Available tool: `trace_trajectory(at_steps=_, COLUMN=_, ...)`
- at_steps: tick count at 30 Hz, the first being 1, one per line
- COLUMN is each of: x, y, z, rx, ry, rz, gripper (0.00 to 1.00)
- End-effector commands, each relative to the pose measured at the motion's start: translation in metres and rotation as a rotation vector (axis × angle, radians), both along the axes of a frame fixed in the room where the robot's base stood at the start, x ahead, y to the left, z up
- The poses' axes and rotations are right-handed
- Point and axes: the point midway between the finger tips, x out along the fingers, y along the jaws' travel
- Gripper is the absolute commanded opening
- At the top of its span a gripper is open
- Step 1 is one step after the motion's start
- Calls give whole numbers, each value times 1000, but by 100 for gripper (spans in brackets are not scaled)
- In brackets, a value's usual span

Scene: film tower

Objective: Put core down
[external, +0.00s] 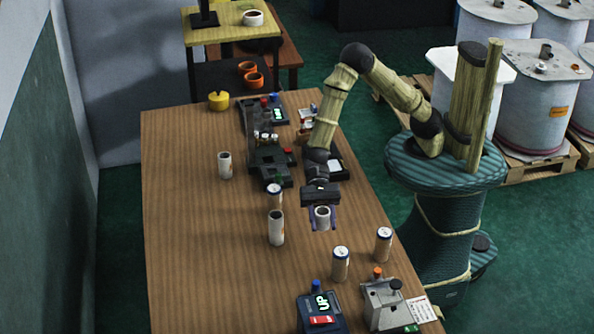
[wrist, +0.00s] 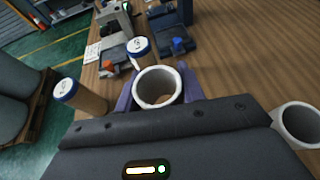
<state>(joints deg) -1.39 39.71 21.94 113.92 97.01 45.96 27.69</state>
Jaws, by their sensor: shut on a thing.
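My gripper (external: 322,212) is over the right-middle of the wooden table, with its purple fingers shut on a white hollow core (external: 323,221). The core is upright, its open top facing up. In the wrist view the core (wrist: 178,90) sits between the two fingers of my gripper (wrist: 158,92). I cannot tell whether its lower end touches the table (external: 190,270). Another open core (external: 276,232) stands just left of my gripper; an open core also shows at the right edge of the wrist view (wrist: 286,122).
Two capped cylinders (external: 340,266) (external: 383,247) stand in front of and right of my gripper. Another cylinder (external: 274,198) stands behind left, and a core (external: 225,167) farther left. Devices occupy the table's front (external: 320,312) and back (external: 270,165). The left side is clear.

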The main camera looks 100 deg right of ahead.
Motion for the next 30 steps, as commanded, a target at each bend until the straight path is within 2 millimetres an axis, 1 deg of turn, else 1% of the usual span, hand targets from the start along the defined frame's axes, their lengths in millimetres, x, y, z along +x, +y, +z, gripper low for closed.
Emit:
trace_trajectory(at_steps=1, x=-1, y=0, z=-12, rx=-1, ry=6, rz=0, gripper=17)
trace_trajectory(at_steps=3, x=-1, y=0, z=-26, rx=-1, ry=7, rz=0, gripper=17)
trace_trajectory(at_steps=7, x=-1, y=0, z=-45, rx=0, ry=5, rz=0, gripper=17)
trace_trajectory(at_steps=10, x=0, y=0, z=-51, rx=0, ry=2, rz=1, gripper=17)
trace_trajectory(at_steps=19, x=0, y=0, z=-52, rx=0, ry=2, rz=0, gripper=17)
trace_trajectory(at_steps=27, x=0, y=0, z=-86, rx=-1, ry=4, rz=1, gripper=17)
trace_trajectory(at_steps=30, x=0, y=0, z=-88, rx=0, ry=0, rz=0, gripper=17)
